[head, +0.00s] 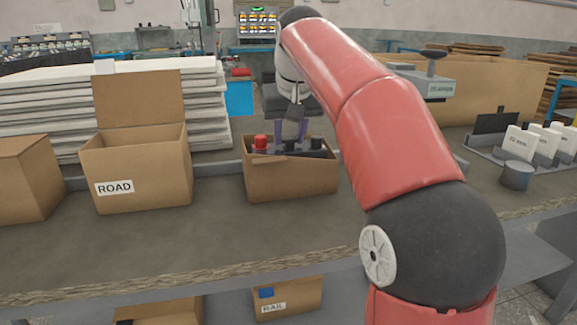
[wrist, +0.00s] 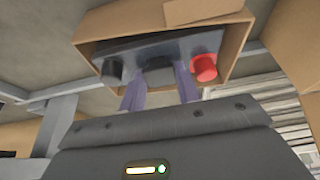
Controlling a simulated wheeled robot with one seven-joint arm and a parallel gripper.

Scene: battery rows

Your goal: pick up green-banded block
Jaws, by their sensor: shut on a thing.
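An open cardboard box (head: 288,183) stands on the bench. It holds a dark battery-like block with a red terminal (head: 259,143) and a black terminal (head: 316,143). My gripper (head: 291,140) reaches down into the box. In the wrist view, the purple fingers of my gripper (wrist: 160,82) are shut on the dark raised grip (wrist: 158,66) between the red terminal (wrist: 204,68) and the black terminal (wrist: 112,70). The block's top (wrist: 188,47) shows between the box walls; its sides are hidden. I see no green band on it.
An open box marked ROAD (head: 140,165) stands to the left, with another box (head: 27,178) beyond it. White slabs (head: 200,105) are stacked behind. White units (head: 519,142) stand in a tray at right. A RAIL box (head: 285,298) sits below. Bare bench lies in front.

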